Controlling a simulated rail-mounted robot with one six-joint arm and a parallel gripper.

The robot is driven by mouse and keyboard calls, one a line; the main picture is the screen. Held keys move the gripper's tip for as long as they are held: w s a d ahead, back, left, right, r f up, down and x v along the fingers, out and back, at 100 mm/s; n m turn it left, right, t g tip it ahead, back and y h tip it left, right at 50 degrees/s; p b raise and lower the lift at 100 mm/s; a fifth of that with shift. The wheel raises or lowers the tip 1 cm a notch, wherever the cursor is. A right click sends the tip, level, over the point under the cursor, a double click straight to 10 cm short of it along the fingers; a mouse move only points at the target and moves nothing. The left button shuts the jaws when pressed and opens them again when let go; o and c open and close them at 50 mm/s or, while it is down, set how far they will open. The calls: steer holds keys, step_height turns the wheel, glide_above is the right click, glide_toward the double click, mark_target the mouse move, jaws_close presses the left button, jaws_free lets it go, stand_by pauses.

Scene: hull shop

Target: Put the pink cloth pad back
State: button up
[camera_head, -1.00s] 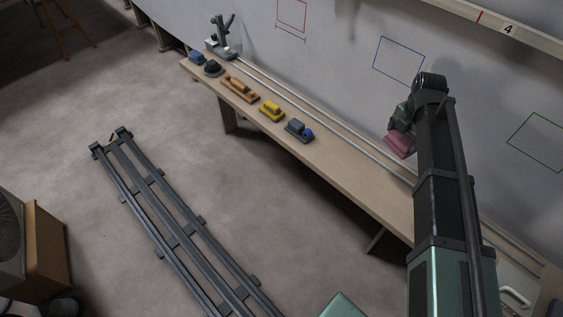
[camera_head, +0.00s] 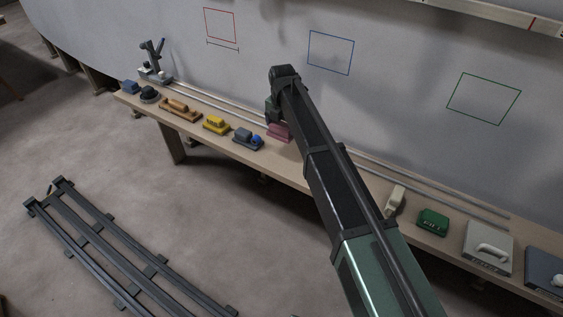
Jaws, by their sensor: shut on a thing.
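The pink cloth pad (camera_head: 280,132) shows at the end of my arm, over the wooden bench (camera_head: 312,172) and just right of a grey and blue item. My gripper (camera_head: 272,117) is shut on the pad, and its fingers are mostly hidden behind my arm's end link. I cannot tell whether the pad touches the bench top.
A grey and blue item (camera_head: 247,139), a yellow item (camera_head: 215,125) and an orange-brown item (camera_head: 180,109) stand in a row leftward. To the right are a cream item (camera_head: 396,199), a green box (camera_head: 432,222) and a grey handled case (camera_head: 488,247). Thin rods (camera_head: 225,103) lie along the wall.

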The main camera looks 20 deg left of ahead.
step_height(320, 180, down, 11)
steer(key=b, duration=0.8)
steer(key=shift+r, duration=0.4)
steer(key=shift+f, duration=0.2)
steer(key=o, duration=0.7)
step_height(320, 180, up, 13)
steer(key=p, duration=1.2)
steer(key=shift+f+p, duration=0.1)
steer(key=shift+p, duration=0.25)
steer(key=shift+f, duration=0.2)
